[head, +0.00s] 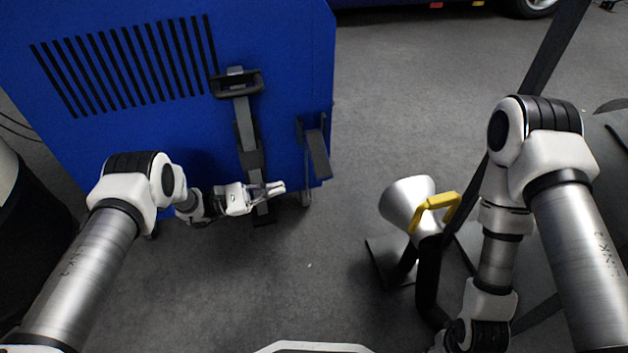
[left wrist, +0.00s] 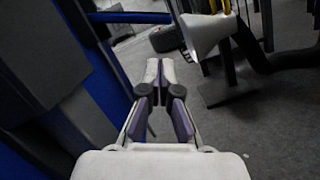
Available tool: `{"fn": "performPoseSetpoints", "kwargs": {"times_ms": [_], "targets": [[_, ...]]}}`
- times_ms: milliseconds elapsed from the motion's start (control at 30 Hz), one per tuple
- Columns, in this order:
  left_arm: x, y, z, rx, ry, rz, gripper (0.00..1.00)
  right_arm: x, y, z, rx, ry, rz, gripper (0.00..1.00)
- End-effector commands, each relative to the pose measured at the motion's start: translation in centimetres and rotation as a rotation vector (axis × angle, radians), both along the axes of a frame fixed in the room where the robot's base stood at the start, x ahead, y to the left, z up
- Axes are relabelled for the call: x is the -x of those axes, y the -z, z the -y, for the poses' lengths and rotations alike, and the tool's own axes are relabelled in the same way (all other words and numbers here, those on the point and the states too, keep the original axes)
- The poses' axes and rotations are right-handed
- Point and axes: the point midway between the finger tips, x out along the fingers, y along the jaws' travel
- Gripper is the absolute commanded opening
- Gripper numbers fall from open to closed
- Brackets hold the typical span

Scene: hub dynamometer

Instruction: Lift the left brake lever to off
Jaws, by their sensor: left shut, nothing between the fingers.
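A blue cabinet (head: 290,60) carries a long dark grey lever-like bar (head: 246,135), with a dark bracket (head: 237,84) near its top. A shorter dark grey lever (head: 318,153) hangs at a tilt near the cabinet's right edge. I cannot tell for sure which is the left brake lever. My left gripper (head: 278,187) is shut and empty, in front of the long bar's lower end; whether it touches is unclear. In the left wrist view its fingertips (left wrist: 161,66) point toward open floor, with a large dark grey part (left wrist: 50,60) close on the left. My right gripper is out of frame.
A white cone-shaped nozzle (head: 405,200) with a yellow handle (head: 436,210) stands on the floor at the right, with a dark hose. It also shows in the left wrist view (left wrist: 205,33). Bare grey floor (head: 300,270) lies between my arms.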

Motion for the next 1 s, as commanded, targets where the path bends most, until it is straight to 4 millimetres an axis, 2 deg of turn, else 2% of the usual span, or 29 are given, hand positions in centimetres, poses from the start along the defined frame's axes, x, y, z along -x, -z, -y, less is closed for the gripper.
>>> {"fn": "performPoseSetpoints", "kwargs": {"times_ms": [233,333,800,1000], "targets": [[0.0,-0.1,0.1,-0.001,0.001,-0.001,0.00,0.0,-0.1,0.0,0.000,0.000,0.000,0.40],[-0.1,-0.1,0.7,-0.002,0.002,-0.001,0.00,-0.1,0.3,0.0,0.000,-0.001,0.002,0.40],[-1.7,-1.7,8.6,-0.004,0.004,-0.002,0.00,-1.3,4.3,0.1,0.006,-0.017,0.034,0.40],[-2.0,-2.2,9.6,-0.003,0.002,-0.003,0.00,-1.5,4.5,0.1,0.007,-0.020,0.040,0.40]]}}
